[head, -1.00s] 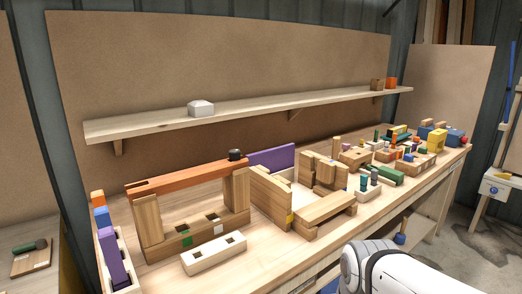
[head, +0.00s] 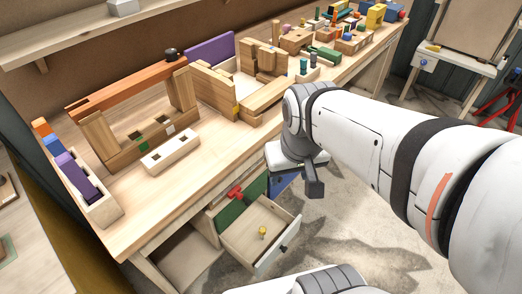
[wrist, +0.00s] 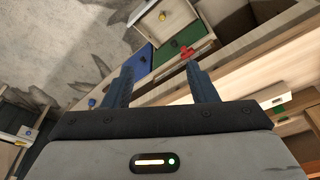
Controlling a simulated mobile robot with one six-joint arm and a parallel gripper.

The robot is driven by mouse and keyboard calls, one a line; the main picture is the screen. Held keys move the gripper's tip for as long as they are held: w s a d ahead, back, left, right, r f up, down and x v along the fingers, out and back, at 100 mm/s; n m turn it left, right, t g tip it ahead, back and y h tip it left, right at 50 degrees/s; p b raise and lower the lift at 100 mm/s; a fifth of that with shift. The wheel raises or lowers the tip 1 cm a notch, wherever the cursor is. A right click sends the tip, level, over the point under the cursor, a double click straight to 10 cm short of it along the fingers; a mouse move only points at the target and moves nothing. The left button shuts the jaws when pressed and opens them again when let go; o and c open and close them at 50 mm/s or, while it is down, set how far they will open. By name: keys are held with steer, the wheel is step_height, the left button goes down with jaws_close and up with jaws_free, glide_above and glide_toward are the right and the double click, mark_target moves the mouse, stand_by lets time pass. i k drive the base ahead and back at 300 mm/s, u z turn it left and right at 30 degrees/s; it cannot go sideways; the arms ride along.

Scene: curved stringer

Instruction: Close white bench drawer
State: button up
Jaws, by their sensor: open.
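A pale, whitish wooden drawer (head: 237,243) stands pulled out from under the workbench in the head view. A small yellow object (head: 262,232) is inside it, and a dark handle (head: 284,248) is on its front. The drawer also shows at the top of the wrist view (wrist: 178,24). My gripper (head: 314,185) is above and to the right of the drawer in the head view, apart from it. In the wrist view its two dark fingers (wrist: 160,68) are spread with nothing between them. Contact with the drawer is not visible.
The bench top (head: 170,195) carries wooden blocks. Concrete floor (head: 345,225) is clear to the right.

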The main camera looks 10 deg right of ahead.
mark_target(243, 239)
steer(key=z, duration=0.55)
steer(key=k, duration=1.3)
steer(key=u, duration=0.4)
steer(key=i, duration=0.95)
steer(key=u, duration=0.1)
